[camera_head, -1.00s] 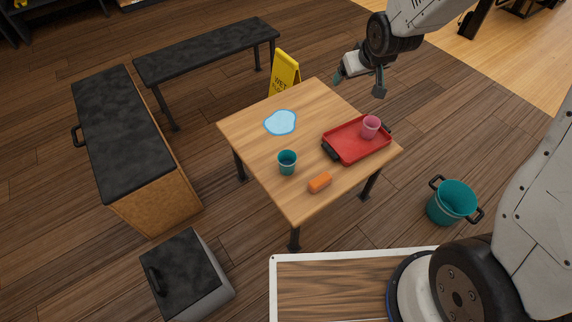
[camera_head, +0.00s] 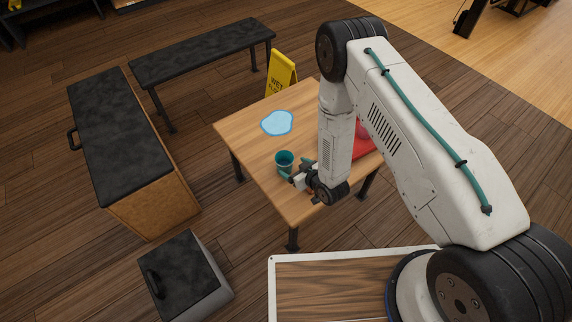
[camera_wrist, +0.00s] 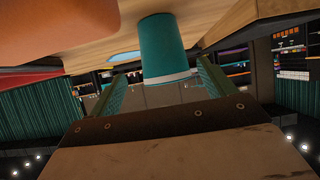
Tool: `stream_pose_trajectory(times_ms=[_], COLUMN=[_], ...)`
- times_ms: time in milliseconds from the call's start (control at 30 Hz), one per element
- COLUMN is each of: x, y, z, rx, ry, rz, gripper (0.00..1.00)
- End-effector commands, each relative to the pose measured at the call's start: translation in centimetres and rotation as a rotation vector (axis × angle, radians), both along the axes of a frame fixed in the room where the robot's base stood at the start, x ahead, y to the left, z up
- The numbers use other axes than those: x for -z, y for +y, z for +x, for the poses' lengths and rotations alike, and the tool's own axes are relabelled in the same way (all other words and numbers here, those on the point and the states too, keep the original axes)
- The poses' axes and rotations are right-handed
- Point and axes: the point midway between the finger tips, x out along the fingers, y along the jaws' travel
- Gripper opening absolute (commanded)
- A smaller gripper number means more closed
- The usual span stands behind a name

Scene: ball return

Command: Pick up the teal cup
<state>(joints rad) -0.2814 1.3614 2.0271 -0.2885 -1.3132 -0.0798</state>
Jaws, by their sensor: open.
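The teal cup (camera_head: 284,160) stands upright on the wooden table (camera_head: 243,129), near its left front side. My gripper (camera_head: 297,171) is low over the table, just right of the cup, with its fingers open toward it. In the wrist view the cup (camera_wrist: 162,42) appears inverted, ahead of the two spread teal fingers and roughly centred between them. The jaws are not closed on it. Whether a finger touches the cup I cannot tell.
An orange block (camera_wrist: 60,25) lies close to my gripper. A red tray (camera_head: 369,148) and a pink cup are mostly hidden behind my arm. A light-blue patch (camera_head: 277,123) lies behind the teal cup. A yellow wet-floor sign (camera_head: 281,75) stands behind the table.

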Motion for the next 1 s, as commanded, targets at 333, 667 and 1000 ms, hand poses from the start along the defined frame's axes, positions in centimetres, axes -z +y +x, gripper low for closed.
stream_pose_trajectory(times_ms=[333, 667, 1000], x=[2.5, 4.7, 5.0], y=[1.3, 3.8, 4.1], z=[1.1, 4.0, 4.4], rx=[0.004, 0.006, 0.005], ry=[0.004, 0.004, 0.006], rz=[-0.003, -0.003, -0.003], gripper=[0.82, 0.82, 0.74])
